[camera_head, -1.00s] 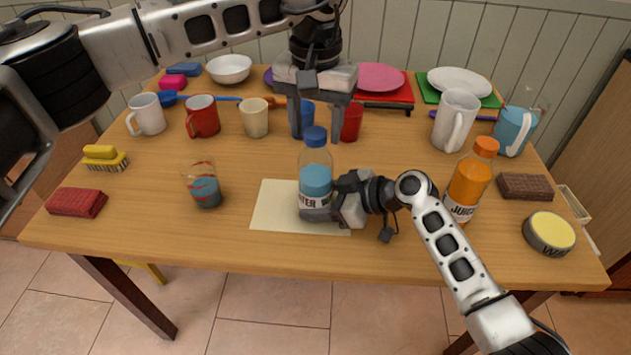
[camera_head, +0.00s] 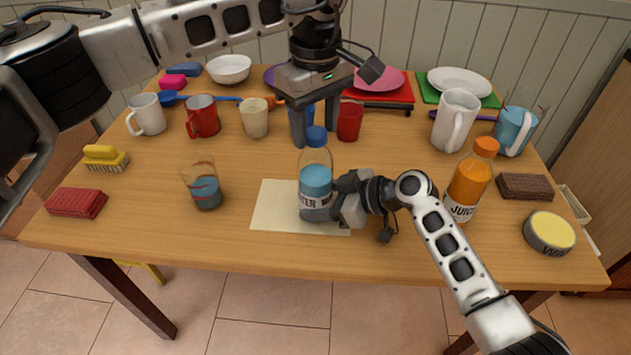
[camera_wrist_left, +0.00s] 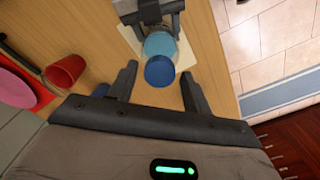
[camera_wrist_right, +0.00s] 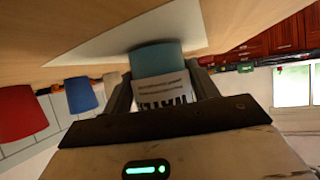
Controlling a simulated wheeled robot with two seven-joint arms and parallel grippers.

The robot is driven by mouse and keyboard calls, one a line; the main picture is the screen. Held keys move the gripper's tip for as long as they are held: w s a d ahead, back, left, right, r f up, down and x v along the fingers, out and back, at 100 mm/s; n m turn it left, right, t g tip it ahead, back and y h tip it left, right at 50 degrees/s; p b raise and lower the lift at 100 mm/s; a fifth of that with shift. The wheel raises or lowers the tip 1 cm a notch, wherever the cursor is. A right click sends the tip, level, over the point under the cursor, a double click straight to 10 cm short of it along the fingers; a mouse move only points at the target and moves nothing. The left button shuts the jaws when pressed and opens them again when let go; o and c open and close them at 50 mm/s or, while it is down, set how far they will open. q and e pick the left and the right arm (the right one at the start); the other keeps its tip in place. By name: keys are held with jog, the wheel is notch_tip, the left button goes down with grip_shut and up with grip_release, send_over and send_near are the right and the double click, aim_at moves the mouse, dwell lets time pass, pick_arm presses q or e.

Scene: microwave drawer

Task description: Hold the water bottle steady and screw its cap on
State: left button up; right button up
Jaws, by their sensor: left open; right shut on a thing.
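The water bottle (camera_head: 316,178) stands upright on a cream sheet (camera_head: 272,208), with its blue cap (camera_head: 316,136) on its top. How tightly the cap sits cannot be told. My right gripper (camera_head: 322,208) is shut on the bottle's lower part around its label, which also shows in the right wrist view (camera_wrist_right: 158,88). My left gripper (camera_head: 315,138) points down at the cap with its fingers apart. In the left wrist view the cap (camera_wrist_left: 159,71) lies between the open fingertips, with a gap on each side.
An orange juice bottle (camera_head: 469,182) stands right of my right gripper. A glass with blue liquid (camera_head: 206,188) stands to the left.

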pick_arm(q)
jog(key=c, duration=1)
jog(key=m, duration=1.3)
jog(key=shift+m, duration=0.4)
jog(key=m, duration=0.4)
jog(key=shift+d, duration=0.1)
jog(key=o, duration=1)
